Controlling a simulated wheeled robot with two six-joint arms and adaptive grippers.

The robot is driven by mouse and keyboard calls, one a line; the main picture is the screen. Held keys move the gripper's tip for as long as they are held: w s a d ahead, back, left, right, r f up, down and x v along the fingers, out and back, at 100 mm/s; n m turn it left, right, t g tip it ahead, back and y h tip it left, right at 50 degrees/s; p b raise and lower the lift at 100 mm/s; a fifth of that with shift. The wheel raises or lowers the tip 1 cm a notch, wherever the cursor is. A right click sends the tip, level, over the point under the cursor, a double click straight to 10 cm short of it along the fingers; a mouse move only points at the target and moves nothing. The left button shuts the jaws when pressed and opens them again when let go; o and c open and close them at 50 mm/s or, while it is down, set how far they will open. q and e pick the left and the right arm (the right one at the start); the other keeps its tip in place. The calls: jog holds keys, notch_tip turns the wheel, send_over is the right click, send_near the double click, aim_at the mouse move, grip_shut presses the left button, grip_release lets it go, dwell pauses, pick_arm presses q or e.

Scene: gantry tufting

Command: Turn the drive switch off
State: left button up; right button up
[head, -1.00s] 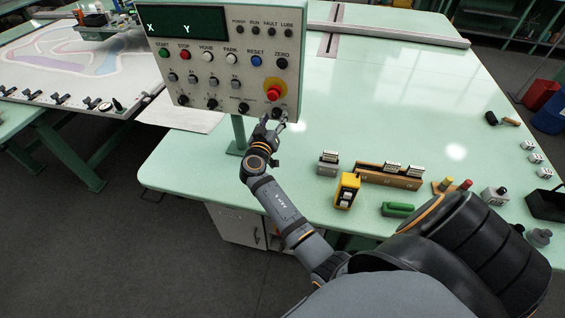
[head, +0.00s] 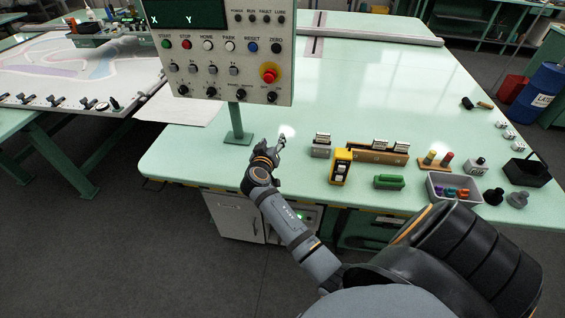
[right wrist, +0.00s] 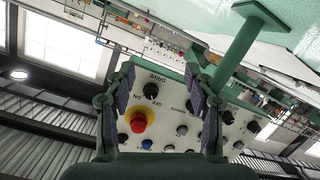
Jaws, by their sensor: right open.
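The drive switch (head: 272,97) is a black knob at the lower right corner of the grey control panel (head: 184,56), below the red emergency button (head: 268,73) on its yellow ring. In the right wrist view the switch (right wrist: 151,90) shows upside down with its DRIVE, ON and OFF lettering; I cannot tell where its pointer stands. My right gripper (head: 280,143) is below the panel in the head view, apart from the switch. In the right wrist view my right gripper (right wrist: 158,70) is open and empty, with the switch seen between its fingers. My left gripper is not in view.
The panel stands on a green post (head: 236,122) at the table's left part.

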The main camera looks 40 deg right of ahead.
jog(key=s+a+f+g+y, duration=0.1)
jog(key=s+f, duration=0.2)
jog(key=f, duration=0.1)
jog(key=s+a+f+n+g+y, duration=0.1)
jog(key=s+f, duration=0.2)
jog(key=f, duration=0.1)
jog(key=s+a+f+n+g+y, duration=0.1)
jog(key=s+f+y, duration=0.1)
jog(key=s+f, duration=0.1)
jog(key=shift+s+f, duration=0.15)
jog(key=shift+f, duration=0.6)
jog(key=s+a+r+n+g+y, duration=0.25)
jog(key=s+a, duration=0.35)
jog(key=s, duration=0.4)
jog(key=s+a+r+n+g+y, duration=0.1)
jog(key=s+a+y, duration=0.4)
jog(key=s, duration=0.4)
notch_tip(320, 180, down, 25)
jog(key=s+d+g+h, duration=0.1)
jog(key=d+g, duration=0.1)
jog(key=s+d+f, duration=0.1)
jog(key=s+f, duration=1.6)
jog(key=s, duration=0.2)
jog(key=shift+s+d+f+g, duration=0.2)
jog(key=shift+s+f+g, duration=0.1)
jog(key=shift+f+g, duration=0.05)
